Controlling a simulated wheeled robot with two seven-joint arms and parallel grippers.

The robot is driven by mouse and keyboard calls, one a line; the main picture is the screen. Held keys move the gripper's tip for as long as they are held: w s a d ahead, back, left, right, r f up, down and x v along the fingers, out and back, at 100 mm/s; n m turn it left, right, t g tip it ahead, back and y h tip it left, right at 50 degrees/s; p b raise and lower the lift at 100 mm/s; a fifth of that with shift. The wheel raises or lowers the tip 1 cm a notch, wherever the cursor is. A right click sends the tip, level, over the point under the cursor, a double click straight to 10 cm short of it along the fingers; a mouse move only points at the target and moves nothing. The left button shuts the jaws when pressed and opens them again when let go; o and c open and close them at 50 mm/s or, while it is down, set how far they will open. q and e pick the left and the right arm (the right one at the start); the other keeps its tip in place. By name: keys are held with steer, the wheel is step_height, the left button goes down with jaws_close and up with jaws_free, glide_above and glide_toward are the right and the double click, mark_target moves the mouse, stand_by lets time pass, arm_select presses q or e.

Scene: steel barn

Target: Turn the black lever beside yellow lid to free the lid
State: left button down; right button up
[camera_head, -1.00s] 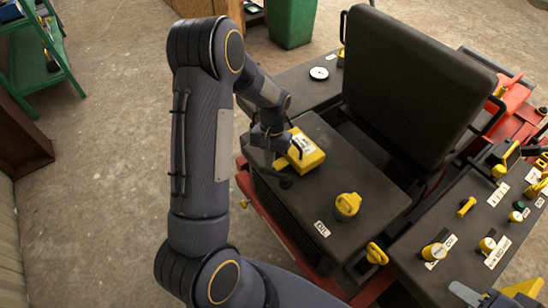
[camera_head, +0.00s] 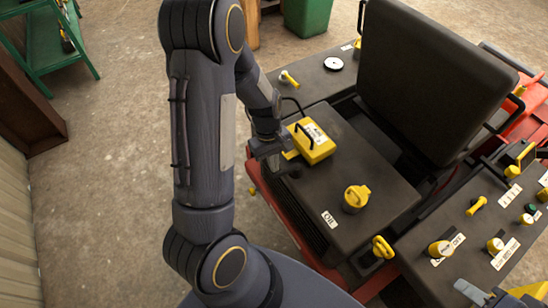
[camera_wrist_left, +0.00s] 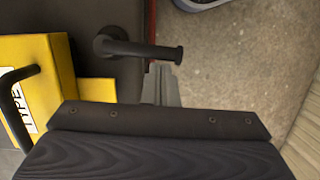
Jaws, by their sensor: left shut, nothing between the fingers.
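The yellow lid (camera_head: 318,150), a block with a white label and a black handle, sits on the machine's dark top. In the left wrist view, part of the lid (camera_wrist_left: 65,60) shows at the left. The black lever (camera_wrist_left: 138,48) points right there, beside the lid; in the head view my gripper mostly hides it. My left gripper (camera_head: 276,152) is shut and empty, low beside the lid. In the left wrist view its grey finger (camera_wrist_left: 166,86) shows just below the lever; I cannot tell whether they touch.
A yellow oil cap (camera_head: 356,197) stands in front of the lid. The black seat (camera_head: 425,75) rises behind and right. A panel with yellow knobs (camera_head: 440,249) is at the right. Open concrete floor (camera_head: 105,190) lies left.

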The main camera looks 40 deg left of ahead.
arm_select(q)
steer(key=shift+s+d+n, duration=0.25)
steer(key=shift+n, duration=0.35)
steer(key=shift+r, duration=0.1)
steer(key=s+p+v, duration=0.1)
steer(key=p+v, duration=0.7)
steer(key=v, duration=0.1)
steer(key=shift+w+r+p, duration=0.35)
steer(key=shift+w+r, duration=0.05)
steer(key=shift+w, duration=0.05)
steer(key=shift+a, duration=0.1)
